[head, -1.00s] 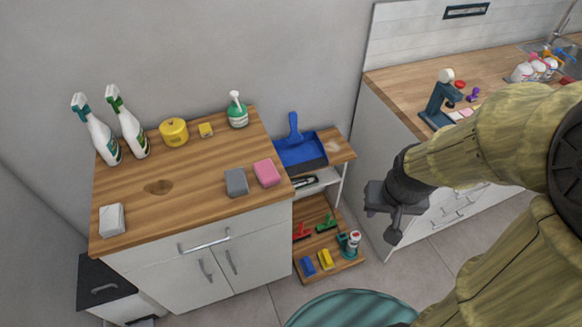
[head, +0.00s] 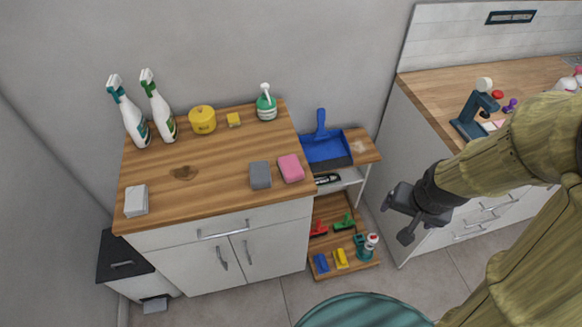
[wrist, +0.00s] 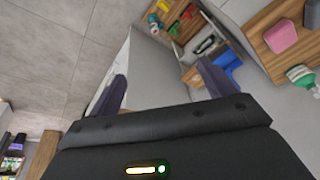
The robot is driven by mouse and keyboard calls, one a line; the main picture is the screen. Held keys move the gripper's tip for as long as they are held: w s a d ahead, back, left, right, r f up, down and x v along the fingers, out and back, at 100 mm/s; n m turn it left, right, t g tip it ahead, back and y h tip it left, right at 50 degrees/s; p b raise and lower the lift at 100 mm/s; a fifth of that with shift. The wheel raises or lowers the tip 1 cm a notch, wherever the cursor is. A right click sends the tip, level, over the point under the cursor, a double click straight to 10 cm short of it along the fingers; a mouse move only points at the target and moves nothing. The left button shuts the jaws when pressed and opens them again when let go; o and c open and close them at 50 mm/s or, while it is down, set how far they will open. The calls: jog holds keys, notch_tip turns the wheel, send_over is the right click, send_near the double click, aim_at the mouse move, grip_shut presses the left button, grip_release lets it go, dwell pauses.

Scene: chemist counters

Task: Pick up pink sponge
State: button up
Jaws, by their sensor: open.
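The pink sponge (head: 291,168) lies on the wooden top of the white cabinet (head: 215,190), near its right front edge, just right of a grey sponge (head: 260,175). It also shows in the wrist view (wrist: 281,37) at the upper right. My gripper (head: 405,216) is to the right of the cabinet, well apart from the sponge, in front of the right-hand counter. In the wrist view its two dark fingers (wrist: 160,88) are spread wide with nothing between them.
Spray bottles (head: 135,120), a yellow pot (head: 202,119) and a green dispenser (head: 266,103) stand along the cabinet's back. A low shelf with a blue dustpan (head: 325,148) lies between cabinet and counter. A teal round object (head: 352,312) is at the bottom. The cabinet's middle is mostly clear.

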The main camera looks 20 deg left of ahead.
jog(key=w+a+f+m+t+y+p, duration=0.2)
jog(key=a+f+m+t+y, duration=0.1)
jog(key=a+m, duration=0.8)
jog(key=w+a+f+m+t+y+p, duration=0.3)
jog(key=a+f+m, duration=0.4)
jog(key=a+m, duration=0.5)
jog(key=m+t+y, duration=0.1)
jog(key=m+t, duration=0.1)
jog(key=m, duration=0.2)
jog(key=shift+a+f+y, duration=0.25)
jog(key=shift+y, duration=0.05)
jog(key=shift+w+f+b, duration=0.15)
jog(key=shift+b, duration=0.25)
jog(key=b, duration=0.2)
jog(key=w+b, duration=0.1)
jog(key=b, duration=0.1)
jog(key=shift+w+a+f, duration=0.1)
jog(key=shift+a+f, duration=0.15)
jog(key=shift+w+a+b, duration=0.1)
jog(key=shift+b, duration=0.75)
